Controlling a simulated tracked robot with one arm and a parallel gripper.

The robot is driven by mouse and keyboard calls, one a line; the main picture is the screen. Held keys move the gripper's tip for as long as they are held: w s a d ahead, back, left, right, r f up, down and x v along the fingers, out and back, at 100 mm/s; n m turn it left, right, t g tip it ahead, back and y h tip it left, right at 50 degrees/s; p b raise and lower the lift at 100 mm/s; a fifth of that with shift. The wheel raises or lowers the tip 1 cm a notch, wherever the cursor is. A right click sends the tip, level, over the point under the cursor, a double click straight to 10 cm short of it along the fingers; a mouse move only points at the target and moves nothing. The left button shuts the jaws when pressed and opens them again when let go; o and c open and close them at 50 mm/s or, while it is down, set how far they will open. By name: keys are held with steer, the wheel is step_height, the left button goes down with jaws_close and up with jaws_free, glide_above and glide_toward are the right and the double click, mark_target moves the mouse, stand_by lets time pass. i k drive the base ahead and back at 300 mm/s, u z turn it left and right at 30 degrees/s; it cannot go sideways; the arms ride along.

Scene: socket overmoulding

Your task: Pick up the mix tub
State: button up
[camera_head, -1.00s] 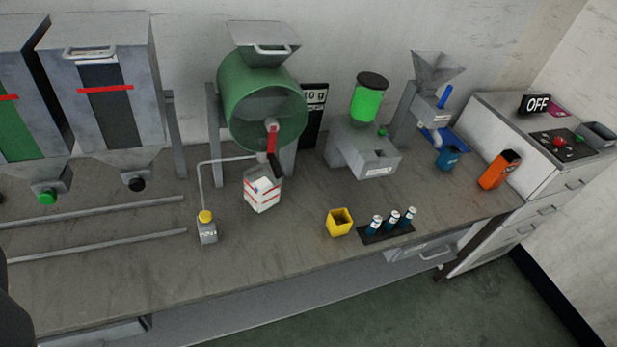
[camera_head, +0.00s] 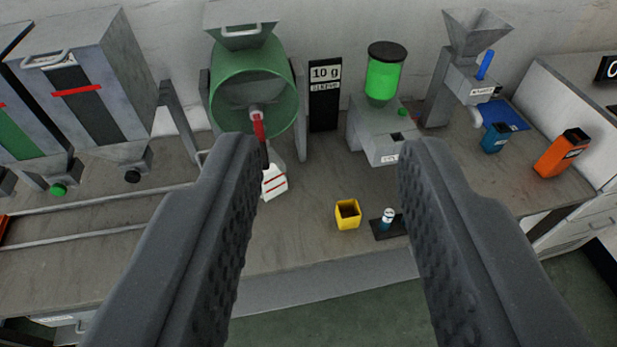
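A white tub with red bands (camera_head: 275,184) stands on the bench below the green drum mixer; it looks like the mix tub, though no label is readable. My left finger hides its left part. A small yellow cup (camera_head: 348,215) with dark contents stands to its right, nearer the bench's front edge. My gripper (camera_head: 328,146) is open and empty, with two dark textured fingers spread wide in the foreground. The white tub shows just inside the left finger, and the yellow cup shows between the fingers.
The green drum mixer (camera_head: 252,88) has a red handle above the tub. A black 10 g display (camera_head: 324,95) stands behind. A vial rack (camera_head: 386,230) is partly hidden by my right finger. A blue cup (camera_head: 495,137) and orange container (camera_head: 562,153) stand at right.

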mark_target(275, 184)
steer(key=z, duration=0.15)
steer(key=i, duration=1)
steer(key=u, duration=0.05)
